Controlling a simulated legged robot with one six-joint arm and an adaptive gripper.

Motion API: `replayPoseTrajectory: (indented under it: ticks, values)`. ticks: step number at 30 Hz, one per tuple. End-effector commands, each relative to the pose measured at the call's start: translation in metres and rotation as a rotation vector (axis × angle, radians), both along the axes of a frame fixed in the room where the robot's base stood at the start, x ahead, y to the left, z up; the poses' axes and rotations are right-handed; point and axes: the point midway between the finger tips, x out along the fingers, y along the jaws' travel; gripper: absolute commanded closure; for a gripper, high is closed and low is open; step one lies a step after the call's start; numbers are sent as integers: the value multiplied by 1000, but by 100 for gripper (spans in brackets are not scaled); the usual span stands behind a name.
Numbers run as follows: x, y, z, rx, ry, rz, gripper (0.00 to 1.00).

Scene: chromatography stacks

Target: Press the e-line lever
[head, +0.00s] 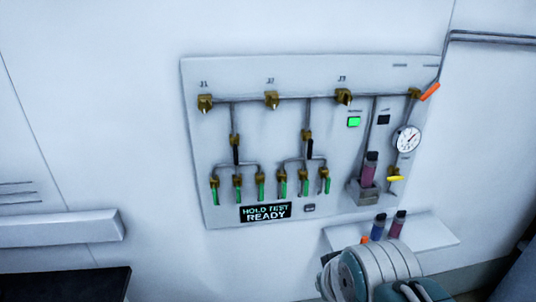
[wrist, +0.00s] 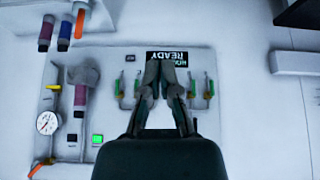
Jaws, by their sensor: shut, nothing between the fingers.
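A pale wall panel (head: 290,75) carries pipes and levers. Several green levers (head: 238,194) hang in a row along its lower part, with two black levers (head: 236,155) above them. A yellow lever (head: 396,179) lies sideways at the lower right, and an orange lever (head: 430,92) slants at the upper right. I cannot read which one is marked e-line. My gripper (wrist: 162,57) is shut and empty in the wrist view, where the panel appears upside down. Its fingers cover part of the panel and the READY sign (wrist: 167,57).
A round gauge (head: 407,139) and a lit green indicator (head: 354,122) are on the panel's right. A vial (head: 369,170) stands in a holder. A small shelf (head: 440,234) below bears two more vials. A ledge (head: 60,229) and dark surface (head: 65,284) are at left.

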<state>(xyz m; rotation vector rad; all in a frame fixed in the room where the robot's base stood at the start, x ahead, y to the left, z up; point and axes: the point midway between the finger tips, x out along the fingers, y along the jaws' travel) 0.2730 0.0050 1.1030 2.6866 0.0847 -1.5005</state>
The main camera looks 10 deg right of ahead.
Motion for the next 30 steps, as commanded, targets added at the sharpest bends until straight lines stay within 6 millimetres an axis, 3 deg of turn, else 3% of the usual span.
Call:
replayPoseTrajectory:
  ticks: [6,15,24,30]
  values:
    - [60,9,-10,-92,-154,181,100]
    - [131,15,-24,-296,-375,366,100]
    - [185,9,-41,-590,-551,479,100]
    - [209,2,-53,-833,-627,521,100]
